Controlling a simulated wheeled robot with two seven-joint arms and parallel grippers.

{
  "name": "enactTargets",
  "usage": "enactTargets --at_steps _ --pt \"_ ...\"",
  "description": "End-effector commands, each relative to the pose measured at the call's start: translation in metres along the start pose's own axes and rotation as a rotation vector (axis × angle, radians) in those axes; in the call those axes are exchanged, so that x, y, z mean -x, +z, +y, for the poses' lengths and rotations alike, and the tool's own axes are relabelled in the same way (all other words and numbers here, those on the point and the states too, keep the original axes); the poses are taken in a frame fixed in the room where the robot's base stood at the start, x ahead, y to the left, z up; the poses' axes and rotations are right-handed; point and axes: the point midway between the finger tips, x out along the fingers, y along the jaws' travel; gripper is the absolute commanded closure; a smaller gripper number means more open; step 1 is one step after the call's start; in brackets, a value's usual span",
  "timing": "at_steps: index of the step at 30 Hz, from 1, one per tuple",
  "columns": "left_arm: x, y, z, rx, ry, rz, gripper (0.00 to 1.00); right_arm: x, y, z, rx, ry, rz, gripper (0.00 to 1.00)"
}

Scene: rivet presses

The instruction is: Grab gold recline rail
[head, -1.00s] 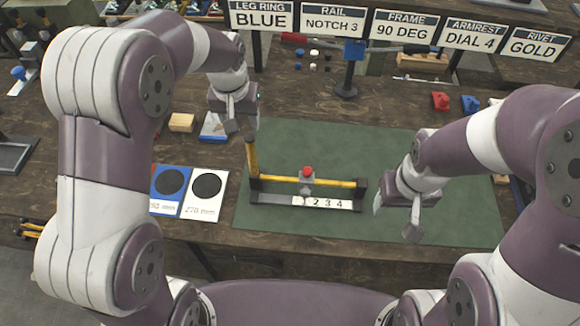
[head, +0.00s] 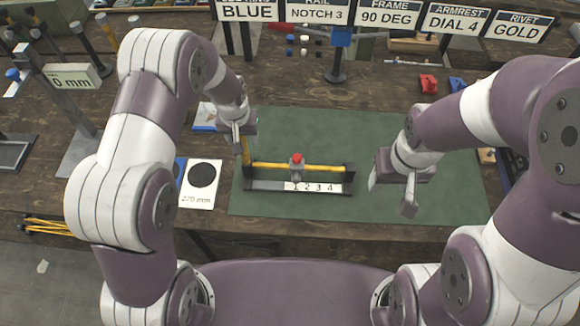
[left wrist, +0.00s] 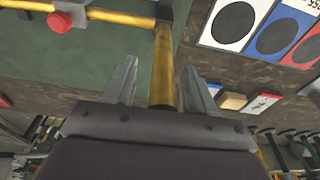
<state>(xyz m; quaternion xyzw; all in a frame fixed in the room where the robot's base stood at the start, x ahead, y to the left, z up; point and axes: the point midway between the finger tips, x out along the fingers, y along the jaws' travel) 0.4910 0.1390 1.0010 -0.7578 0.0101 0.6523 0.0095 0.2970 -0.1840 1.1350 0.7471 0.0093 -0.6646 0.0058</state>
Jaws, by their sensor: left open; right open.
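The gold rail (head: 325,168) lies level across a dark bracket with a strip numbered 1 to 4 and a red-topped slider (head: 297,160). A gold upright (head: 245,150) stands at the bracket's left end, and its top is hidden by my left gripper (head: 240,137). In the left wrist view my left gripper (left wrist: 160,75) is open, with the gold upright (left wrist: 163,70) between its fingers and gaps on both sides. The level rail (left wrist: 122,17) and the slider's red knob (left wrist: 60,21) also show there. My right gripper (head: 391,192) is open and empty, right of the bracket.
A green mat (head: 300,206) lies under the bracket, with free room in front. A white card with a black disc (head: 201,183) lies left of it. Signs stand at the back, including one reading NOTCH 3 (head: 318,14). Red (head: 428,84) and blue blocks lie back right.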

Motion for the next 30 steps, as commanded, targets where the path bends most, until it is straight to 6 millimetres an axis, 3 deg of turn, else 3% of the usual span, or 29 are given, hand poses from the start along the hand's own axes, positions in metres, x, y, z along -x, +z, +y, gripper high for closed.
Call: enactTargets --at_steps 1,6,20,30 --pt "0.000 0.000 0.000 0.000 0.000 0.000 0.45 0.000 0.000 0.000 0.000 0.000 0.000 0.44" --pt "0.000 0.000 0.000 0.000 0.000 0.000 1.00 0.000 0.000 0.000 0.000 0.000 0.000 0.44" --pt "0.005 -0.002 0.000 0.000 0.000 0.004 1.00 -0.003 0.000 0.000 0.000 0.000 0.000 0.44" --pt "0.032 -0.006 0.000 0.000 0.000 0.003 1.00 -0.013 0.002 0.000 0.000 0.000 0.000 0.44"
